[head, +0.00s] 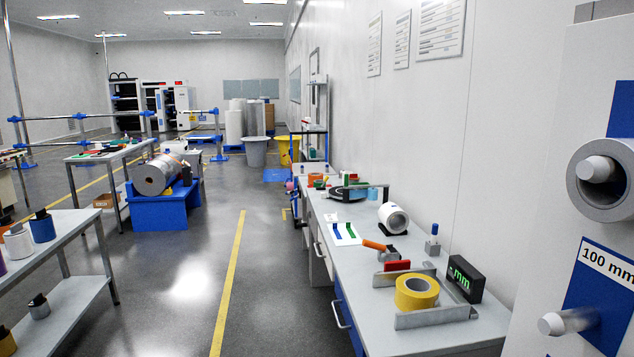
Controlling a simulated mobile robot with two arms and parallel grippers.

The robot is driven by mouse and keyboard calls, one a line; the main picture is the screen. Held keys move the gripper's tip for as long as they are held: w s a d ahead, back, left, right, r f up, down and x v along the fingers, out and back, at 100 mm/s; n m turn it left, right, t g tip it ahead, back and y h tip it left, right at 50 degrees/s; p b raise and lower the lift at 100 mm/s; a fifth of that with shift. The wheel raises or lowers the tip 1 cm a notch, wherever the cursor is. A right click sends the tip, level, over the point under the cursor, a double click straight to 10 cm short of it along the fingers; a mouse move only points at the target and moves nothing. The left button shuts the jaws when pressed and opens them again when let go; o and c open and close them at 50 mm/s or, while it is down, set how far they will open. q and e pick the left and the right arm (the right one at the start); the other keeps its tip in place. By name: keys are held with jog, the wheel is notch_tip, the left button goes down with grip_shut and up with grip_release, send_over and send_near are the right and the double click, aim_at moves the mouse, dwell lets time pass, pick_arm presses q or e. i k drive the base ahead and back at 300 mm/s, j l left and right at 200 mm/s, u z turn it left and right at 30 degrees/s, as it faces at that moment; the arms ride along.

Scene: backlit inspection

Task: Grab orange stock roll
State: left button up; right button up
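A small orange object (315,179), possibly the orange roll, sits at the far end of the long grey workbench (440,335) along the right wall. It is too small to make out its shape. A yellow-orange roll (402,299) lies flat near the bench's front end, between metal side plates (432,318). I cannot tell which of them the task calls the orange stock roll. Neither of my grippers is in view.
A black digital display (465,278), a red block (397,266), an orange-handled tool (374,245) and a white roll (393,218) also stand on the bench. A grey rack table (75,222) is at left. The floor aisle (190,270) between is clear. A wall panel with pegs (570,322) is close at right.

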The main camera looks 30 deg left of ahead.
aim_at(312, 176)
jog(key=i+j+u, duration=0.95)
jog(key=i+u, duration=0.55)
jog(key=i, duration=4.05)
jog(key=i+j+z, duration=0.1)
jog(key=i+z, duration=0.2)
jog(key=i, duration=0.2)
jog(key=i+j+z, duration=0.25)
jog(key=i, duration=0.25)
jog(key=i+j+z, duration=0.3)
jog(key=i, duration=0.2)
